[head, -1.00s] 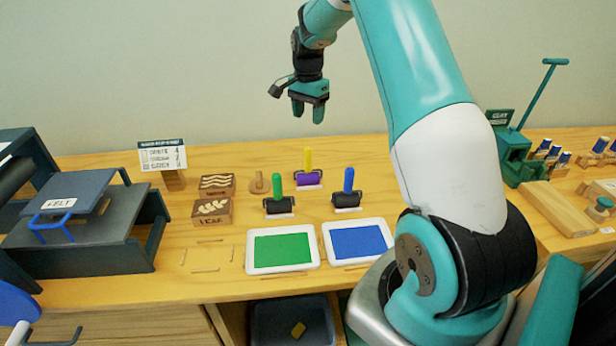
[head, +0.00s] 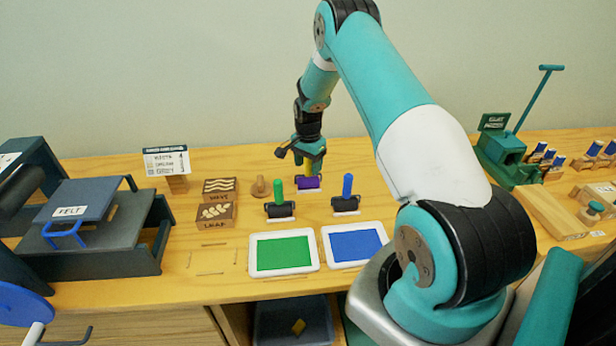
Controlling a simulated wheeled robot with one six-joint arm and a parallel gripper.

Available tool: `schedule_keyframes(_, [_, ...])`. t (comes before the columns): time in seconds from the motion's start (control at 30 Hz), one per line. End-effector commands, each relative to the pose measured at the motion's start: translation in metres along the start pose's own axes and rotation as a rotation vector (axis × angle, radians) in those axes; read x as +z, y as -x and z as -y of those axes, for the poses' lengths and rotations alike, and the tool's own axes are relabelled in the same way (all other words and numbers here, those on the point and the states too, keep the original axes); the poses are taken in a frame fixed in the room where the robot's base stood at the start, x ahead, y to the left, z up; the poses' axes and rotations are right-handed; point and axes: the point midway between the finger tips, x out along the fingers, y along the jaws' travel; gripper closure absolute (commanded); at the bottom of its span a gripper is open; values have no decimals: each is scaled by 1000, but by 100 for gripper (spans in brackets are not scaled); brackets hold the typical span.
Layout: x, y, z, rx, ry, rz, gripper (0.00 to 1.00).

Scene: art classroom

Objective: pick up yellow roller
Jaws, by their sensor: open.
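The yellow roller (head: 309,183) stands at the back of the table, behind the green and blue rollers. My gripper is open and points down right at the handle. I cannot tell whether the fingers are around the handle or in front of it.
A green-handled roller (head: 279,201) and a blue-handled roller (head: 346,198) stand close in front. A green ink tray (head: 285,269) and a blue ink tray (head: 355,261) lie nearer the edge. Carved blocks (head: 215,214) and a press (head: 85,262) are at left.

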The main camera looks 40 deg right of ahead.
Motion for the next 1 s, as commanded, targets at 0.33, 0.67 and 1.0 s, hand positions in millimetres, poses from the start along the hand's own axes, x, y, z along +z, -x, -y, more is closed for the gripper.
schedule_keyframes(0.33, [0,-1,0,0,0,0,71])
schedule_keyframes(0.67, [0,-1,0,-1,0,-1,100])
schedule_keyframes(1.0, [0,13,1,-3,0,-2,100])
